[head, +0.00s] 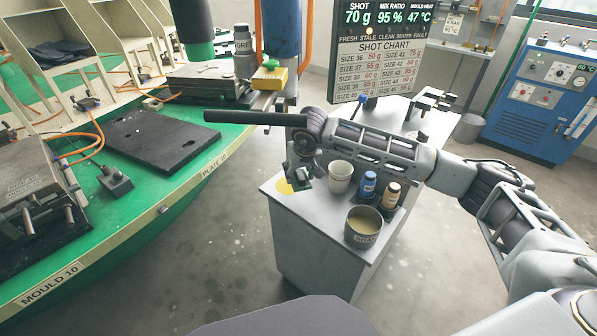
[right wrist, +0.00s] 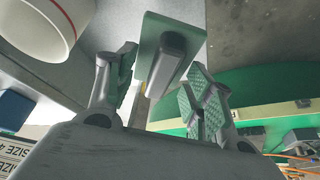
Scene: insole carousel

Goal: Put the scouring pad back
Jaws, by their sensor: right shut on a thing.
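The scouring pad (right wrist: 170,30) is a flat green rectangle with a grey grip block on it, seen close in the right wrist view. My right gripper (right wrist: 160,92) is shut on it; the pad sits between the fingers, nearer the left finger in that view. In the head view my right gripper (head: 303,172) points down over the far left corner of the grey cabinet top (head: 318,213). The pad shows there as a small dark green piece (head: 305,184) beside a yellow round spot (head: 284,186). I cannot tell whether the pad touches the top. My left gripper is out of view.
On the cabinet top stand a white cup (head: 340,177), a blue bottle (head: 368,185), a brown bottle (head: 391,195) and a metal pot (head: 363,228). A dark rod (head: 245,118) extends left near my right wrist. The green carousel (head: 190,196) curves at left.

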